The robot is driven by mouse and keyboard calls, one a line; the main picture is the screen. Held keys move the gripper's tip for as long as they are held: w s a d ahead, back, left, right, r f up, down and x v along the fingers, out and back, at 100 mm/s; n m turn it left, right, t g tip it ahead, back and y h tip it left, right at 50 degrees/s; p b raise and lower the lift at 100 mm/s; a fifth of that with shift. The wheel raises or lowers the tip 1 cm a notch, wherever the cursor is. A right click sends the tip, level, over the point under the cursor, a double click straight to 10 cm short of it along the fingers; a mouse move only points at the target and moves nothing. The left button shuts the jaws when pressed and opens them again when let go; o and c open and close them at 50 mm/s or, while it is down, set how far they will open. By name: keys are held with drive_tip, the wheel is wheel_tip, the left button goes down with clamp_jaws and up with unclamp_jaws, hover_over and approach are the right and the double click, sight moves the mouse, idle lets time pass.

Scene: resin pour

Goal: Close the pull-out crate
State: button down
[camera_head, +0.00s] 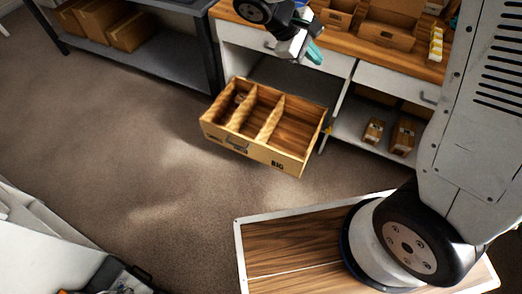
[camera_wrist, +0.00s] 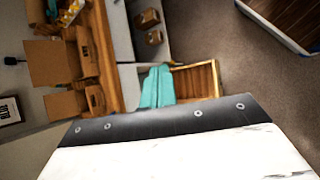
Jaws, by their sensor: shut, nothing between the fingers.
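The pull-out crate (camera_head: 286,156) is a wooden box with dividers and dark lettering on its front. In the head view it stands pulled out from under the wooden-topped workbench (camera_head: 345,56), its front over the carpet. Part of it shows in the wrist view (camera_wrist: 212,78), behind the fingers. My gripper (camera_head: 315,54) has teal fingers and is above the crate's back edge, near the bench front. In the wrist view the teal fingers (camera_wrist: 157,84) are together with nothing between them. The gripper appears apart from the crate.
Cardboard boxes (camera_head: 128,32) sit on a dark shelf unit (camera_head: 180,68) at the upper left. Open boxes (camera_head: 388,32) stand on the bench top. Two small boxes (camera_head: 403,137) sit on the lower shelf at the right. The carpet (camera_head: 110,140) in front of the crate is clear.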

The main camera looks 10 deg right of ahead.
drive_tip(key=w+a+f+n+t+h, duration=0.1)
drive_tip(key=w+a+f+n+t, duration=0.2)
drive_tip(key=f, duration=0.5)
drive_tip(key=w+a+f+n+t, duration=0.1)
drive_tip(key=w+a+f+n, duration=0.1)
drive_tip(key=a+f+n, duration=0.35)
drive_tip(key=w+a+f+n+t+h, duration=0.15)
drive_tip(key=a+f, duration=0.35)
drive_tip(key=f, duration=0.6)
drive_tip(key=s+a+f+n+t+y, duration=0.1)
drive_tip(key=a+f+n, duration=0.15)
drive_tip(key=f, duration=0.45)
drive_tip(key=s+a+f+n+t+y, duration=0.1)
drive_tip(key=s+a+f+n+t, duration=0.15)
drive_tip(key=f, duration=0.55)
drive_tip(key=n+y, duration=0.2)
drive_tip(key=n, duration=0.2)
approach(264, 147)
drive_tip(key=shift+t, duration=0.3)
drive_tip(key=x, duration=0.3)
drive_tip(key=f+x, duration=0.1)
drive_tip(key=x, duration=0.1)
drive_tip(key=shift+s+f, duration=0.1)
drive_tip(key=shift+s, duration=0.1)
drive_tip(key=shift+w+d, duration=0.3)
drive_tip(key=shift+w, duration=0.2)
